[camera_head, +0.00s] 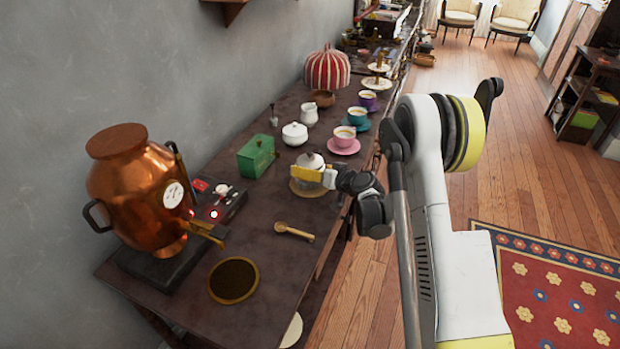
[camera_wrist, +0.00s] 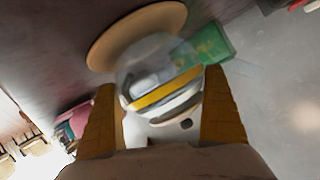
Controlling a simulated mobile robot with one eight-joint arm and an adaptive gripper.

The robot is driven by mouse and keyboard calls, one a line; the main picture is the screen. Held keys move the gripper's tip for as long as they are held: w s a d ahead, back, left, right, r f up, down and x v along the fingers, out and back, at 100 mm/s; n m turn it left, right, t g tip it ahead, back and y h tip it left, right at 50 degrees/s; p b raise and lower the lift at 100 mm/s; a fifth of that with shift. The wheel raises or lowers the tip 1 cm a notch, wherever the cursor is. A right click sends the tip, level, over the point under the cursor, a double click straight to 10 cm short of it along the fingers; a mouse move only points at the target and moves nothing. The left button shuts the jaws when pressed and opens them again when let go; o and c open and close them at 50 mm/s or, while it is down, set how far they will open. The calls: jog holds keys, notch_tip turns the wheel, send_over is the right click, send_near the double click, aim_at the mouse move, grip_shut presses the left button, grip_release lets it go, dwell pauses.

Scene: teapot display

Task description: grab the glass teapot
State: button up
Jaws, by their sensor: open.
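The glass teapot (camera_head: 311,160) stands upright on a round wooden board (camera_head: 316,192) on the dark table, its white lid on top. My gripper (camera_head: 300,173) is at the teapot, with one yellow finger across its near side and hiding part of the body. In the wrist view the teapot (camera_wrist: 150,62) lies between the two yellow fingers of my gripper (camera_wrist: 159,80), with its lid toward me. The jaws are open, one finger on each side; I cannot tell whether either touches the glass. The round board (camera_wrist: 105,45) shows beyond the teapot.
A green tin (camera_head: 256,156) stands close left of the teapot. A pink cup (camera_head: 345,135) on a saucer and a white lidded pot (camera_head: 294,133) stand behind. A wooden spoon (camera_head: 293,231) lies in front. A copper urn (camera_head: 140,195) stands at the left.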

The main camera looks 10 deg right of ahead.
jog(key=c, duration=1.1)
jog(key=shift+w, duration=0.1)
jog(key=shift+c, duration=0.2)
jog(key=shift+r, duration=0.15)
